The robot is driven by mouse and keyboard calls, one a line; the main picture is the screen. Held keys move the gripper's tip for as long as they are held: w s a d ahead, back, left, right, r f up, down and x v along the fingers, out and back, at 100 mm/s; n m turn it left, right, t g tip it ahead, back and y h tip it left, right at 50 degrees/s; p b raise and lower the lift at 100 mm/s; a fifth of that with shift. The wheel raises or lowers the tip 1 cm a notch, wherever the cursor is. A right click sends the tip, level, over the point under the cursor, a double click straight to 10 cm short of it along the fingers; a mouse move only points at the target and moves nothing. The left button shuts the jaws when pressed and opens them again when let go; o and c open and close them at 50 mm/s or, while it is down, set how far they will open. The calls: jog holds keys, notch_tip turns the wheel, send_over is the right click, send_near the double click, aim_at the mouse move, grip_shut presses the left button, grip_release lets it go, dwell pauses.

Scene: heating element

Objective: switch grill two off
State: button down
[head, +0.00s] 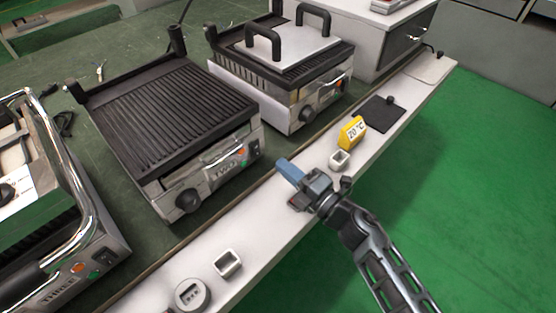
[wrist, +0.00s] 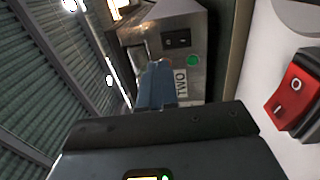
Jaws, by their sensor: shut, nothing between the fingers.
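Grill two (head: 172,105) is a black ribbed, open hot plate on a steel body in the middle of the head view. Its steel front (head: 210,178) has a TWO label, a black knob (head: 188,200) and a black switch (head: 254,149) at the right end. In the wrist view the switch (wrist: 177,40) is close ahead, near a green light (wrist: 193,61) and the TWO label (wrist: 181,82). My gripper (head: 286,167) is shut and empty, its blue fingers pointing at that front from over the pale ledge. I cannot tell whether the fingers touch the panel.
Grill three (head: 60,265) stands left, and another grill (head: 280,70) with black handles stands behind right. The pale ledge (head: 270,225) holds a yellow 20 °C block (head: 352,131), square white sockets (head: 227,263) and a black pad (head: 383,112). A red rocker switch (wrist: 292,92) is right in the wrist view.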

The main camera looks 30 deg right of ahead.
jog(key=v, duration=0.6)
jog(key=shift+s+r, duration=0.25)
jog(key=shift+r, duration=0.35)
jog(key=shift+d, duration=0.1)
